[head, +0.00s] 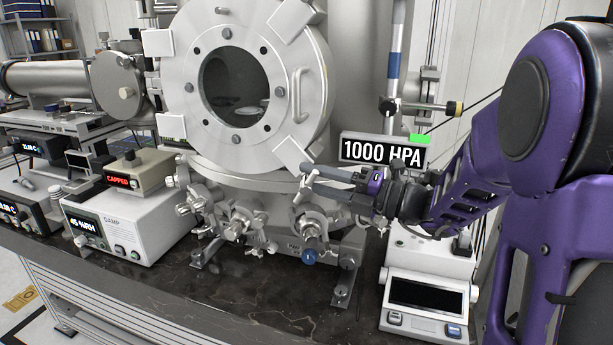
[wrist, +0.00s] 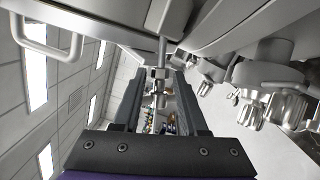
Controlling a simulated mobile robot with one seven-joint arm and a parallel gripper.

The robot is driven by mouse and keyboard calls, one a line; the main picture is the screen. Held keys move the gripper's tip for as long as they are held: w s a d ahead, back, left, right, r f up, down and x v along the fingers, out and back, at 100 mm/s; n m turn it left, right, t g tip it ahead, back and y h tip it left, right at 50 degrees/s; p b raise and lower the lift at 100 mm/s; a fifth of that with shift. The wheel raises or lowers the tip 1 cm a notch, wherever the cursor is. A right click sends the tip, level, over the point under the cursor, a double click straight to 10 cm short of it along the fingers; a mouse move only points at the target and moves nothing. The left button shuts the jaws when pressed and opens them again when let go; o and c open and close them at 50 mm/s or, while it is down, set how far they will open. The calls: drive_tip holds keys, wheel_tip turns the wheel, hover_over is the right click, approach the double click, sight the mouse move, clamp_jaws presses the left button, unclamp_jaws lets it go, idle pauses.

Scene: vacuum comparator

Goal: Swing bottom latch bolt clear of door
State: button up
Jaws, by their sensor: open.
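The round chamber door (head: 175,85) with a dark window fills the upper middle of the head view, and its rim lies flush against the chamber. At its lower right edge, a pale latch plate (head: 292,152) sits on the rim. In the wrist view, a thin metal latch bolt (wrist: 162,50) with a collar and end piece (wrist: 160,76) hangs from the chamber edge between my fingers. My gripper (head: 307,180) is open at the door's lower right; the wrist view shows its two dark fingers (wrist: 159,90) on either side of the bolt, apart from it. Contact is unclear.
Valves with knurled knobs (head: 243,215) sit below the door, close to my gripper. A 1000 HPA display (head: 383,152) stands just behind my wrist. A door handle (head: 297,95) juts from the door's right side. A white balance (head: 428,300) stands at lower right.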

drive_tip(key=p+v, duration=0.1)
drive_tip(key=v, duration=1.4)
drive_tip(key=shift+d, duration=0.25)
drive_tip(key=shift+s, duration=0.1)
